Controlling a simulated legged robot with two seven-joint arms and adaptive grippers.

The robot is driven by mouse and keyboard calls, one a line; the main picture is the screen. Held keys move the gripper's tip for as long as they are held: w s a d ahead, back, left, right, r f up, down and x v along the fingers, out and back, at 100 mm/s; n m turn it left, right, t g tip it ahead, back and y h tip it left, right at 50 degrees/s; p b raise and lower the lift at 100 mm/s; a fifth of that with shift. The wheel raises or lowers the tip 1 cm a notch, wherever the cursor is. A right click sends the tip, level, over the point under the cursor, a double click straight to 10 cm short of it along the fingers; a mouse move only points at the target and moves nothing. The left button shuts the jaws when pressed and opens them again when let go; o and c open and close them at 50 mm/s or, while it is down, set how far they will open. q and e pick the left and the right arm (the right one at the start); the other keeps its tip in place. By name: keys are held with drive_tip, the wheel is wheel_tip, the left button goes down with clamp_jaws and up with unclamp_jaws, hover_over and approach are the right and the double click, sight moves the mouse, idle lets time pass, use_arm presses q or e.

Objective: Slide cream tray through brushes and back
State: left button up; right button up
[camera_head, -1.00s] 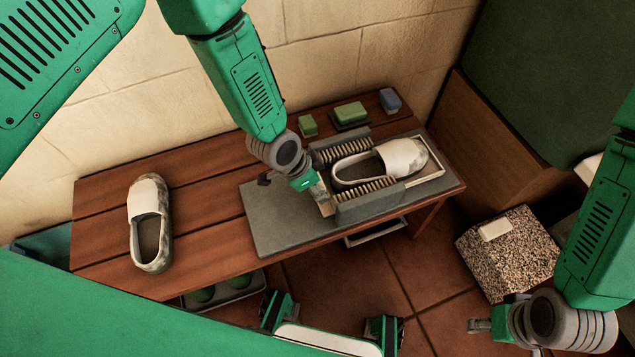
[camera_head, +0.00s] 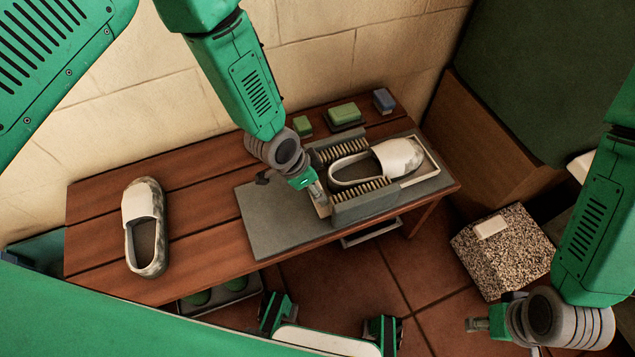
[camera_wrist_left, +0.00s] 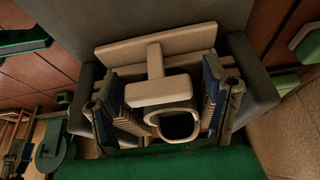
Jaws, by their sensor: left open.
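The cream tray (camera_head: 432,167) sits on a grey base board between two brushes, with a white slip-on shoe (camera_head: 398,156) lying in it. The far brush (camera_head: 340,152) and near brush (camera_head: 362,205) flank the shoe. My left gripper (camera_head: 317,193) is at the tray's left end, by its cream handle. In the left wrist view, the cream handle (camera_wrist_left: 160,90) shows between my open fingers, with gaps at both sides; the shoe's opening lies behind it. My right gripper (camera_head: 478,324) hangs at lower right, away from the tray; its finger gap is not clear.
A second shoe with grey stains (camera_head: 145,228) lies on the left of the wooden bench (camera_head: 195,250). Green blocks (camera_head: 344,115) and a blue block (camera_head: 383,100) stand along the back. A speckled block (camera_head: 503,258) stands on the floor at right. The board's left half is clear.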

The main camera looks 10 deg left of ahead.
use_arm(q)
drive_tip(key=v, duration=1.1)
drive_tip(key=shift+r, duration=0.2)
drive_tip(key=shift+d, duration=0.1)
